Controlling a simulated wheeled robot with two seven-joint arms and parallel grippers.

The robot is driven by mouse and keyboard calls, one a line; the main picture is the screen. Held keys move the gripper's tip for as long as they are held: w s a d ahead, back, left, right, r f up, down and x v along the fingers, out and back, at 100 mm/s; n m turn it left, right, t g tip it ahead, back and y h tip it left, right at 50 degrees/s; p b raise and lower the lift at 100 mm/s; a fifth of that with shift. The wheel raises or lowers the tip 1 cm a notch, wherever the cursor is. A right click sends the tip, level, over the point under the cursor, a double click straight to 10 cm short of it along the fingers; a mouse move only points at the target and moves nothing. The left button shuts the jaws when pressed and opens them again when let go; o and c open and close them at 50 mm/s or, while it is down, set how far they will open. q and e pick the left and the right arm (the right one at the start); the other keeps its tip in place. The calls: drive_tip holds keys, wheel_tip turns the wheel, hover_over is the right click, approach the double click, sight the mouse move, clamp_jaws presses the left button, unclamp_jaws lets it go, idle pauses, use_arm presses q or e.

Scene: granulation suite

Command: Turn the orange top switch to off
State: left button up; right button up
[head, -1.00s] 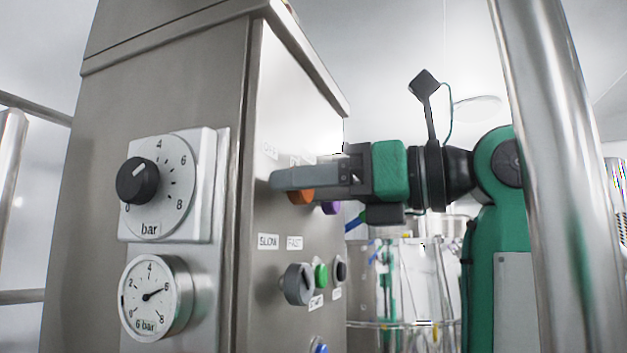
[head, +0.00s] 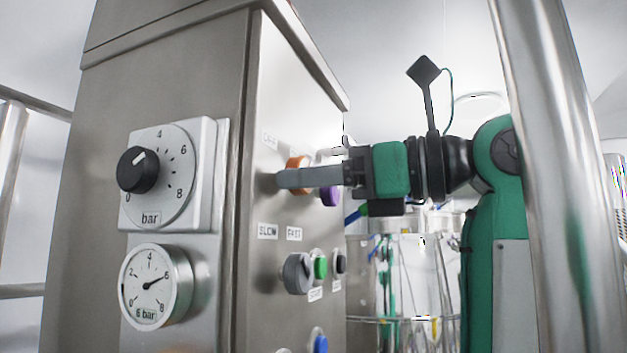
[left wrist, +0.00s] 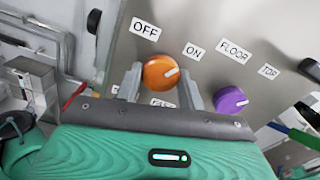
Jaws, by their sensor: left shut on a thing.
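The orange top switch (head: 297,161) is a round knob on the steel cabinet's front panel. It also shows in the left wrist view (left wrist: 157,72), below the OFF label (left wrist: 145,30) and ON label (left wrist: 194,52). Its white pointer mark slants up and right, toward the ON side. My left gripper (head: 281,180) reaches the panel from the right in the head view, its near finger covering the knob's lower part. In the left wrist view the gripper (left wrist: 162,84) has one finger on each side of the knob, shut on it. My right gripper is not in view.
A purple knob (left wrist: 230,99) sits close beside the gripper, under FLOOR and TOP labels. Below are a grey selector (head: 297,273), a green button (head: 320,267) and a blue button (head: 320,344). A pressure dial and gauge (head: 150,286) are on the cabinet's left face. A steel post (head: 560,150) stands at right.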

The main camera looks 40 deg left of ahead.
use_arm(q)
drive_tip(key=shift+w+r+n+b, duration=0.1)
drive_tip(key=shift+n+b, duration=0.5)
drive_tip(key=shift+n, duration=7)
drive_tip(key=o, duration=1)
drive_tip(key=shift+c, duration=0.2)
drive_tip(key=shift+d, duration=0.1)
